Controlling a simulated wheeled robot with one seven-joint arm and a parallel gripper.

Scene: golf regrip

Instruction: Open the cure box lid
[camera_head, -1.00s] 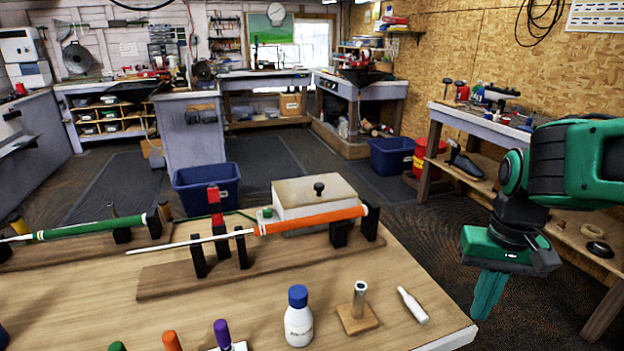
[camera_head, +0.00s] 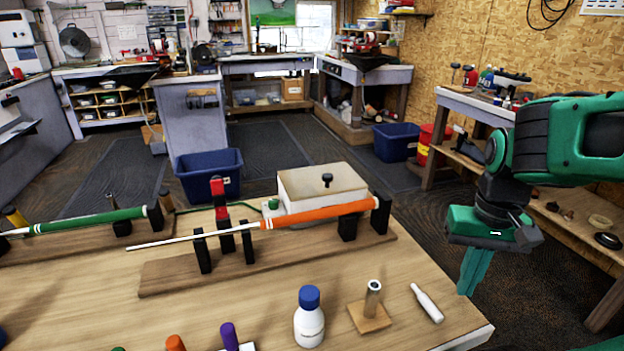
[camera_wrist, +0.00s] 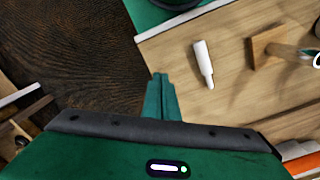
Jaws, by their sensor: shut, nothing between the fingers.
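The cure box (camera_head: 300,203) is a cream box at the back of the wooden workbench, behind the orange-gripped club. The front of the box is partly hidden by the orange grip (camera_head: 318,214). My gripper (camera_head: 468,290) hangs pointing down just off the bench's right edge, well to the right of the box. It is shut and empty, and its fingertips also show in the wrist view (camera_wrist: 160,82).
A white-bodied bottle with a blue cap (camera_head: 309,322), a metal tube on a wooden base (camera_head: 371,306) and a white tube (camera_head: 427,303) stand or lie near the bench's front right. A black post (camera_head: 381,212) stands right of the box. The bench between post and white tube is clear.

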